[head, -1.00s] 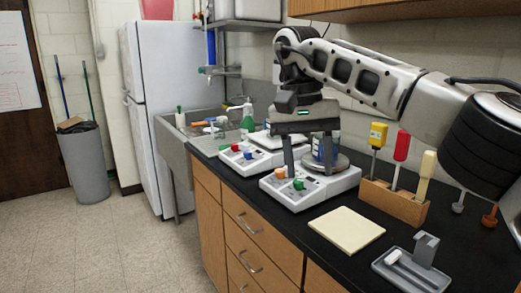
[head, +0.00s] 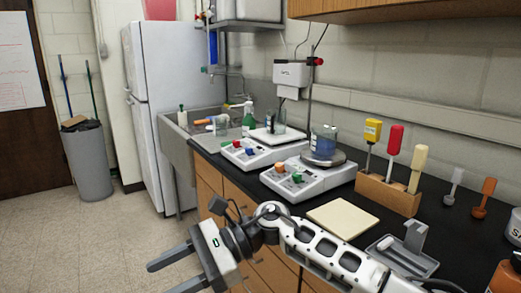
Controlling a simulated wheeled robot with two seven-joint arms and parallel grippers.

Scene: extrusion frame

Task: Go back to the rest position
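My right gripper (head: 160,279) is at the bottom of the head view, in front of the drawers and over the floor. Its two dark fingers point left and stand apart, with nothing between them. My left gripper is not in view.
The black counter (head: 455,232) holds two white hotplates (head: 300,186), a beaker of blue liquid (head: 324,143), a wooden block (head: 388,194) with several tools, a cream pad (head: 343,217) and a grey tray (head: 385,262). A fridge (head: 160,80) and bin (head: 88,165) stand left.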

